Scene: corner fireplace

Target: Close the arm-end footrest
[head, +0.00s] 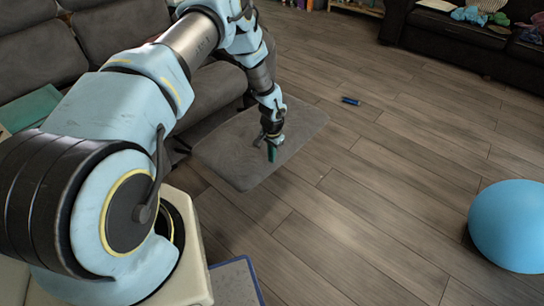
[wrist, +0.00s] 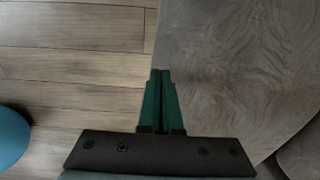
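The footrest (head: 235,150) is a flat grey padded panel, swung out from the front of the dark grey sofa (head: 130,40) and lying roughly level above the floor. In the wrist view the footrest (wrist: 235,70) fills the right side. My gripper (head: 271,155) points down at the footrest's outer edge, about midway along it. In the wrist view my gripper (wrist: 160,73) shows its two green fingers together with nothing between them, their tips at the line between footrest and wood floor. I cannot tell whether they touch the footrest. My arm hides part of the sofa.
A blue ball (head: 508,225) is on the floor at right, and in the wrist view (wrist: 12,142). A small blue can-like object (head: 351,101) lies on the floor. A dark sofa (head: 460,35) with clothes stands at the back right.

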